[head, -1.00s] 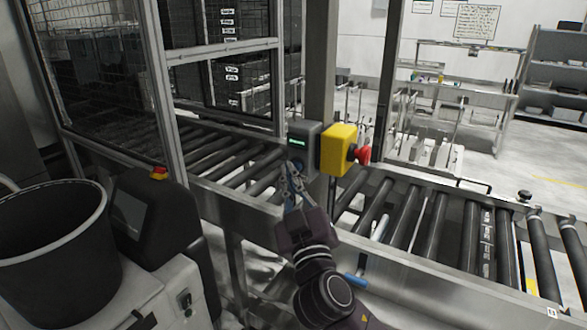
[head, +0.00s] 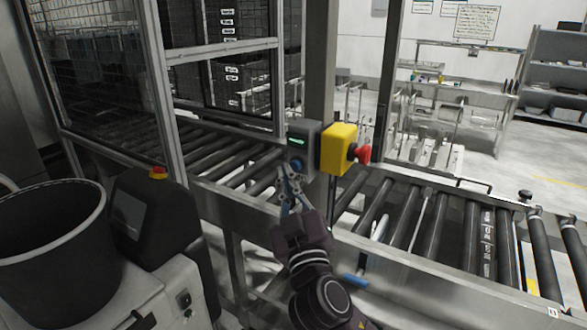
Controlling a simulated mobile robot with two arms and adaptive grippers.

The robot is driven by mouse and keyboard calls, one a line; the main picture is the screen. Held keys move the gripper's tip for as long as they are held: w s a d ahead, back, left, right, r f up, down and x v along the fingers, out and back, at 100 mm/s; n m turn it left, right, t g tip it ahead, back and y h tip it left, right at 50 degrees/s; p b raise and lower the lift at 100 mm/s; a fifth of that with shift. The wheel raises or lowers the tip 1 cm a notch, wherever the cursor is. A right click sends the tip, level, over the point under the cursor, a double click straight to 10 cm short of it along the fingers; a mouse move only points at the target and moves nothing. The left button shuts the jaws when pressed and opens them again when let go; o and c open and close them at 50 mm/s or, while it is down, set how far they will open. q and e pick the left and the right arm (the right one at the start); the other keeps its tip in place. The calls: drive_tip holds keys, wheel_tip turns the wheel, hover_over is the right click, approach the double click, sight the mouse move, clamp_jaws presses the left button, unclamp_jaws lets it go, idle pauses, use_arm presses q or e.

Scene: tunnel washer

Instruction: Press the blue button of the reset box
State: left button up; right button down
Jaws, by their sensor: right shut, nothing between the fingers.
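The reset box (head: 304,142) is a dark grey box on the post, with a lit green display strip on its upper face. Its blue button (head: 297,165) shows on the lower face, just above my gripper tips. My right gripper (head: 288,181) is shut and empty, pointing up at the box from below. Its tips are just below the blue button in the picture; I cannot tell whether they touch the box. My left gripper is not in view.
A yellow box (head: 338,149) with a red emergency knob (head: 362,153) sits right beside the reset box. A roller conveyor (head: 400,215) runs behind. A black bin (head: 50,250) and a dark screen console (head: 150,215) stand at left.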

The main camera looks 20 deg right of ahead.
drive_tip(key=shift+s+a, duration=0.1)
drive_tip(key=shift+s+a+b, duration=0.2)
drive_tip(key=shift+s+a, duration=0.6)
drive_tip(key=shift+a, duration=0.2)
drive_tip(key=shift+s+a+b, duration=0.2)
drive_tip(key=shift+s+a, duration=0.55)
drive_tip(key=shift+a, duration=0.25)
